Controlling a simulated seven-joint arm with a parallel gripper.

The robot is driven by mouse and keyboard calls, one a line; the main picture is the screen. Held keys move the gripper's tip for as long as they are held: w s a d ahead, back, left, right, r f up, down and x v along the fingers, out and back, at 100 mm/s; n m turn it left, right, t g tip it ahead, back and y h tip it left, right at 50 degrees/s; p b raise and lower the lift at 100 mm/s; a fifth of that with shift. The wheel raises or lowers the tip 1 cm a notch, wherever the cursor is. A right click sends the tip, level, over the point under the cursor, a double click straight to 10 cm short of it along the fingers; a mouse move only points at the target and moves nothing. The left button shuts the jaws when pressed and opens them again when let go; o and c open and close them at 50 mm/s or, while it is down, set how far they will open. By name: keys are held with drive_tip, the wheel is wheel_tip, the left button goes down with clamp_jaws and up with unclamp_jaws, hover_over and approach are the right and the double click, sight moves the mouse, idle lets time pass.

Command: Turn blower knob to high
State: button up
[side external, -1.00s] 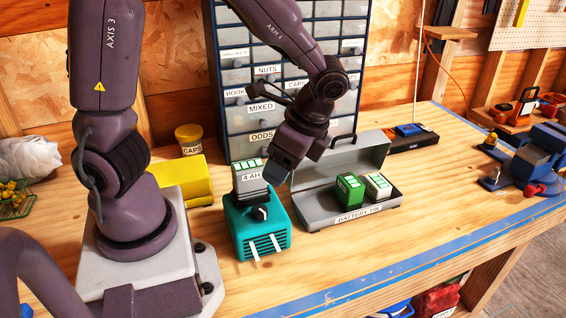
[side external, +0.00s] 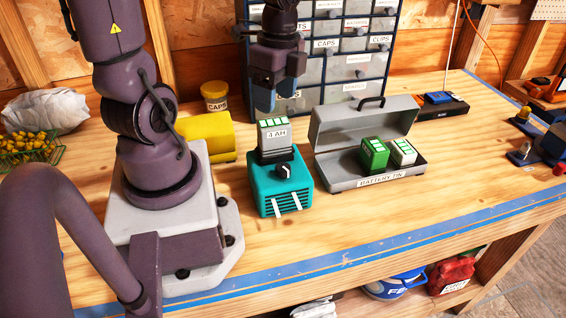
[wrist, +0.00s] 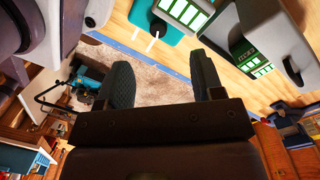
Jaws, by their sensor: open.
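The teal blower (side external: 265,191) stands on the bench with a grey battery labelled 4 AH (side external: 274,139) seated on top. Its dark knob (side external: 283,171) is on the front, above the slotted grille with two white strips; its setting is too small to read. My gripper (side external: 276,97) is open and empty, above and slightly behind the battery, apart from it and the knob. In the wrist view my gripper (wrist: 162,62) has its fingers spread with nothing between them, and part of the blower (wrist: 176,38) shows at the top.
A grey open battery tin (side external: 345,175) stands right of the blower, holding a green battery (side external: 374,155) and a white battery (side external: 403,152). A yellow container (side external: 206,133) lies to the left. The drawer cabinet (side external: 334,80) rises behind. The bench front is clear.

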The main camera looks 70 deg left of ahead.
sight(284, 167)
drive_tip(key=shift+w+d+f+m+t, duration=0.15)
drive_tip(key=shift+d+f+m, duration=0.4)
drive_tip(key=shift+f+m, duration=1.35)
drive_tip(key=shift+d+f+m+t, duration=0.1)
drive_tip(key=shift+d+f+m, duration=0.65)
drive_tip(key=shift+f, duration=2.1)
drive_tip(key=shift+w+d+f+m+t, duration=0.15)
drive_tip(key=shift+d+f+m, duration=0.2)
drive_tip(key=shift+f+m, duration=1.6)
drive_tip(key=shift+f+n, duration=0.4)
